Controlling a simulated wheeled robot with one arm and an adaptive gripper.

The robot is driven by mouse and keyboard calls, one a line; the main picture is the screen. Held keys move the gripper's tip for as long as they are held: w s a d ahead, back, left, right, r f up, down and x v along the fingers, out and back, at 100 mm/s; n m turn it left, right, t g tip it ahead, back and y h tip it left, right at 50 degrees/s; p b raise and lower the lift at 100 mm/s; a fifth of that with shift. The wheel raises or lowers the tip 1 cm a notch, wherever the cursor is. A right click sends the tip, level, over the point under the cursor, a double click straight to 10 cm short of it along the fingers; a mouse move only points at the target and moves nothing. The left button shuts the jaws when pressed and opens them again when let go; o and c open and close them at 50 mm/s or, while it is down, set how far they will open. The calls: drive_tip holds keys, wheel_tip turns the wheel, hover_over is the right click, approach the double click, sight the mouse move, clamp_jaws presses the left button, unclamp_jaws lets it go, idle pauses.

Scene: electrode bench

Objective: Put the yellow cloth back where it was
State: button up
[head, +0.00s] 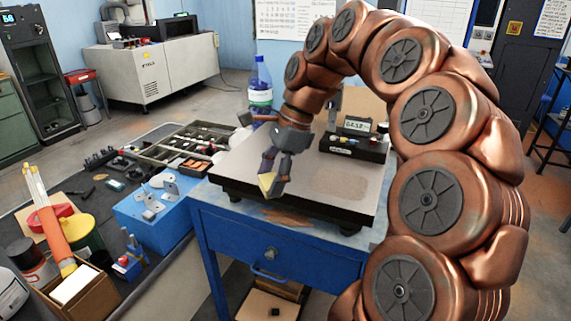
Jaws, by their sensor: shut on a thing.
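My gripper (269,172) points down over the left part of a grey stone plate (305,190) on a blue bench. It is shut on the yellow cloth (266,183), which shows as a small pale yellow piece at the fingertips. The fingers hide part of the cloth. I cannot tell whether its lower edge touches the plate or hangs just above it.
An instrument with a display (354,143) stands at the plate's back right. A bottle with a blue top (260,92) stands behind the plate. A blue box (158,208) and a parts tray (150,152) are left. The plate's right front is clear.

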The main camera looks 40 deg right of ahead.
drive_tip(key=p, duration=0.3)
hover_over(288, 177)
drive_tip(key=shift+s+a+f, duration=0.15)
drive_tip(key=shift+a+f, duration=0.1)
drive_tip(key=shift+f, duration=0.35)
drive_tip(key=shift+d, duration=0.1)
drive_tip(key=shift+d, duration=0.1)
drive_tip(key=shift+f+p, duration=0.9)
drive_tip(key=shift+f, duration=0.9)
drive_tip(key=shift+f, duration=0.2)
drive_tip(key=o, duration=1.1)
drive_tip(key=shift+r, duration=0.1)
